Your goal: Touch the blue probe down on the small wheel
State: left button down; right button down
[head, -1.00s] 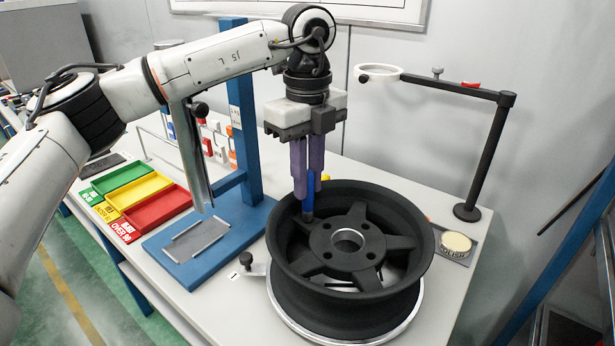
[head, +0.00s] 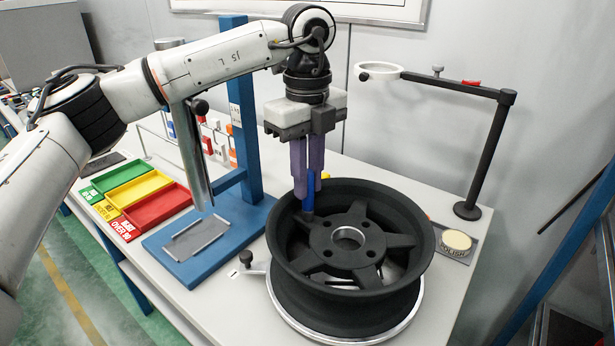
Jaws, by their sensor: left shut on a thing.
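My left gripper (head: 307,185) points down, its purple fingers shut on the blue probe (head: 309,193). The probe hangs upright with its dark tip at the back left part of a black spoked wheel (head: 349,262), inside the rim outline. I cannot tell whether the tip touches the wheel. The wheel lies flat on a silver round plate (head: 408,326) on the table. It is the only wheel I see. My right gripper is not in view.
A black post with a white ring (head: 484,150) stands at the back right, by a round POLISH pad (head: 456,241). Green, yellow and red trays (head: 158,207) lie left. A blue stand (head: 240,120) rises behind the wheel. A black knob (head: 246,258) is close to the wheel.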

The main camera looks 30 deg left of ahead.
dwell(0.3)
pick_arm(q)
jog(key=shift+r+p, duration=0.35)
jog(key=shift+r, duration=3.15)
jog(key=shift+f, duration=0.1)
